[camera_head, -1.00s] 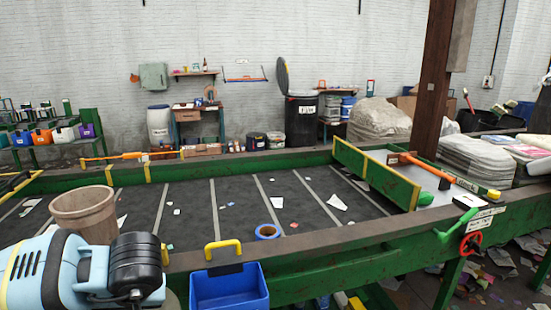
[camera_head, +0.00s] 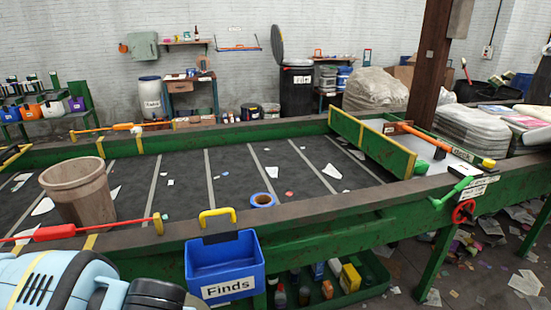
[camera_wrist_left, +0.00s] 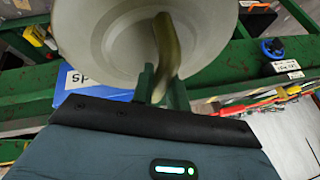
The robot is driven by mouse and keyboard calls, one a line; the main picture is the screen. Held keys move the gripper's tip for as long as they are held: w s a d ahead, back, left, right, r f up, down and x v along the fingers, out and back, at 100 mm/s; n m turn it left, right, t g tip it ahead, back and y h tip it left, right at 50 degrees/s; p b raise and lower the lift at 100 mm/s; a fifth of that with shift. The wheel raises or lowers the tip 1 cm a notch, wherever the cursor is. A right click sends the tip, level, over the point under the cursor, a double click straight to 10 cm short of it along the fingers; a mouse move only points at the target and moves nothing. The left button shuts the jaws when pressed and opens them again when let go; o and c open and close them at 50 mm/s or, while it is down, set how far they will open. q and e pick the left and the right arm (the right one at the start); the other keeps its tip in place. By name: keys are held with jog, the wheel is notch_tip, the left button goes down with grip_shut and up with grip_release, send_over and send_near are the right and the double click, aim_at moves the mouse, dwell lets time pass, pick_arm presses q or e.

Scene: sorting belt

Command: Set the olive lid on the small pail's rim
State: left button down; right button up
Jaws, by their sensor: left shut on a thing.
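The small tan pail (camera_head: 75,195) stands upright at the left of the belt in the head view, its top open. In the left wrist view a wide pale round opening, apparently the pail's (camera_wrist_left: 110,40), fills the upper middle. My left gripper (camera_wrist_left: 163,88) is shut on the olive lid (camera_wrist_left: 168,45), which shows nearly edge-on as a narrow curved strip in front of the opening. I cannot tell the gap between lid and pail. The left fingers do not show in the head view; only my light blue arm does. My right gripper is in neither view.
A blue Finds bin (camera_head: 225,262) hangs on the belt's near side. A red bar (camera_head: 55,232) lies along the near edge beside the pail. A blue tape roll (camera_head: 262,200) and scraps lie on the dark belt (camera_head: 180,190), which is otherwise mostly clear.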

pick_arm(q)
jog(key=s+f, duration=0.3)
jog(key=f, duration=1)
jog(key=shift+s, duration=0.2)
jog(key=shift+a, duration=0.1)
